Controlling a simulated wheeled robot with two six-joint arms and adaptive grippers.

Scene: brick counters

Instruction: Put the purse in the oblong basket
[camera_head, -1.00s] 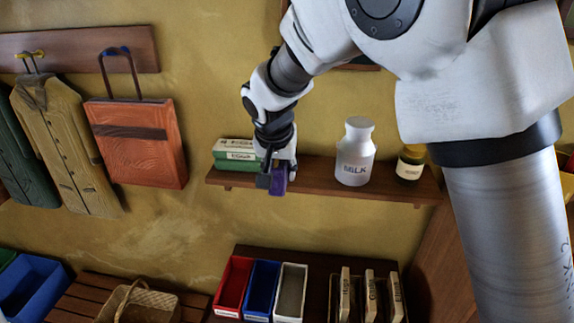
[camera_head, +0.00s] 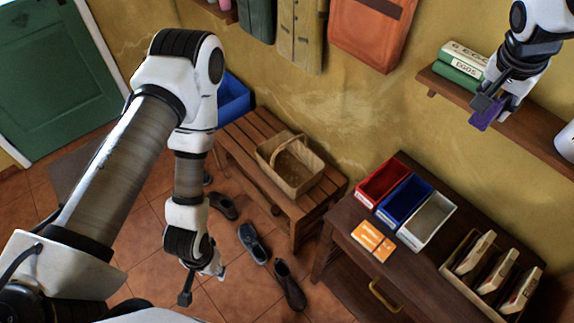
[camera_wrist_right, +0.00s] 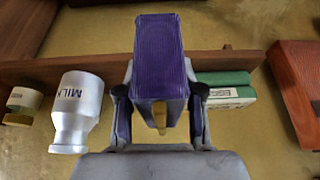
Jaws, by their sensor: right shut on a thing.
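The purse looks like a small purple block (camera_head: 484,117) in the head view, at the upper right by the wall shelf. My right gripper (camera_head: 493,103) is shut on it. In the right wrist view the purse (camera_wrist_right: 160,55) stands up between the two fingers of the right gripper (camera_wrist_right: 160,97). The oblong basket (camera_head: 300,184) is tan and woven with an arched handle, and it sits on the slatted bench, left of and below the right gripper. It looks empty. My left gripper (camera_head: 202,280) hangs over the floor left of the bench, empty, its fingers apart.
A milk bottle (camera_wrist_right: 75,110) also shows in the right wrist view. The dark table holds red, blue and white bins (camera_head: 428,220). A blue crate (camera_head: 234,98) and shoes are near the bench.

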